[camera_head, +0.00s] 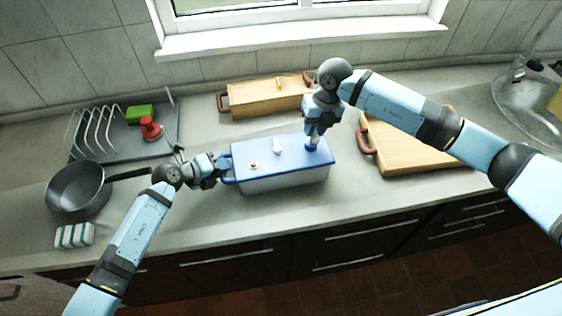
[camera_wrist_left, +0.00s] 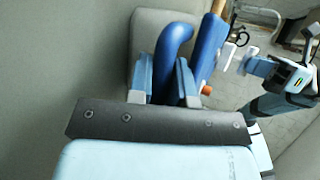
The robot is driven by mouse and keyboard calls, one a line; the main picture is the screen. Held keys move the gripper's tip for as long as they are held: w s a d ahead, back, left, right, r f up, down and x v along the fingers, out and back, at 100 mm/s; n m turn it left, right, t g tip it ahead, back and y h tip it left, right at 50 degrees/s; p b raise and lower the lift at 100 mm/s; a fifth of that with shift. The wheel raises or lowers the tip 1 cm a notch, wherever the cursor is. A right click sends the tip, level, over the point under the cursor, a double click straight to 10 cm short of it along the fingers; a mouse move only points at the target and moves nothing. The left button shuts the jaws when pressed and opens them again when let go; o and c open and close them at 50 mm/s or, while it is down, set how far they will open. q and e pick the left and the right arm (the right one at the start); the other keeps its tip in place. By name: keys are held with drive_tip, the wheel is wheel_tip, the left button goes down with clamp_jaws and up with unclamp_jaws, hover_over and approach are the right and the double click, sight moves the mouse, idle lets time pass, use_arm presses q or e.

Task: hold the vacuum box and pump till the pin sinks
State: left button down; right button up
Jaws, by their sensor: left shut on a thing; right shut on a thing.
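The vacuum box (camera_head: 285,180), white with a blue lid, stands on the counter. My left gripper (camera_head: 223,170) is shut on the blue handle at its left end; the left wrist view shows this handle (camera_wrist_left: 172,48) between the fingers. A small orange pin (camera_head: 253,164) stands up from the lid's left part, and it also shows in the left wrist view (camera_wrist_left: 206,90). A white fitting (camera_head: 277,146) stands mid-lid. My right gripper (camera_head: 312,139) points down at the lid's right end, shut on the blue pump (camera_head: 311,147), which it mostly hides.
A tan box (camera_head: 265,100) stands behind, and a wooden board-like box (camera_head: 415,145) stands to the right. A dark pan (camera_head: 77,188), a striped sponge (camera_head: 75,235) and a rack (camera_head: 95,133) are at the left. A sink (camera_head: 530,105) is far right.

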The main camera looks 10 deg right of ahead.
drive_tip(key=shift+d+f, duration=0.1)
drive_tip(key=shift+f, duration=1.1)
drive_tip(key=o, duration=1.7)
drive_tip(key=shift+o, duration=0.2)
drive_tip(key=shift+r, duration=0.15)
wheel_tip(320, 180, up, 7)
drive_tip(key=d, duration=0.1)
drive_tip(key=shift+d, duration=0.1)
wheel_tip(320, 180, up, 12)
drive_tip(key=d, duration=0.2)
drive_tip(key=shift+d+f, duration=0.15)
drive_tip(key=shift+f, duration=0.1)
